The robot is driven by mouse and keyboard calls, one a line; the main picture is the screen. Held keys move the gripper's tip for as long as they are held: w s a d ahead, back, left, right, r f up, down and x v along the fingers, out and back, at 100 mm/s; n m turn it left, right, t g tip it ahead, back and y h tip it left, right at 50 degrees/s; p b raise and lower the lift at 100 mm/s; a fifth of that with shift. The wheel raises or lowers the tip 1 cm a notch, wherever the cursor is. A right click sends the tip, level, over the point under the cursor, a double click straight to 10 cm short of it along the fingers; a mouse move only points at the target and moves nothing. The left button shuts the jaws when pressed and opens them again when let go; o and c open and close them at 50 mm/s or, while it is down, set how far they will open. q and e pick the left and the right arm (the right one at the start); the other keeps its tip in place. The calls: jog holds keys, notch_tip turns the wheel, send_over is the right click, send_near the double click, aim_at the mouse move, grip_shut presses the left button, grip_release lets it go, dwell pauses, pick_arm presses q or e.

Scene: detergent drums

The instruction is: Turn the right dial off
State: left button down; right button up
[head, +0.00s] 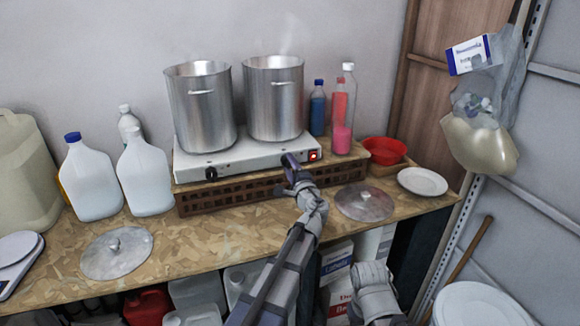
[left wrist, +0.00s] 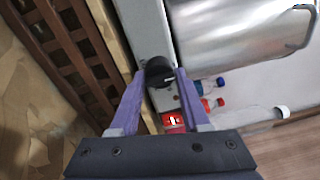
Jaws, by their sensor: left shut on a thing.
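The white two-burner hot plate (head: 240,161) stands on a brown slatted crate, with a steel pot on each burner. Its right dial is black and shows in the left wrist view (left wrist: 158,71), between the purple fingers of my left gripper (left wrist: 160,75). The gripper is shut on this dial. In the head view my left gripper (head: 290,165) reaches the front of the hot plate and hides most of the right dial. The left dial (head: 211,174) is black and clear of the gripper. A lit red switch (head: 314,155) sits right of the right dial. My right gripper does not show.
The left pot (head: 200,115) and right pot (head: 273,105) stand just behind the dials; faint steam rises. Bottles (head: 341,115) stand at the right. Pot lids (head: 117,253) and (head: 364,203) lie on the worktop. White jugs (head: 145,175) stand at the left.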

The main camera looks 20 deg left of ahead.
pick_arm(q)
jog(key=shift+s+f, duration=0.1)
jog(key=shift+c, duration=2)
grip_release()
jog(key=v, duration=0.7)
jog(key=shift+s+d, duration=0.2)
jog(key=shift+s, duration=0.1)
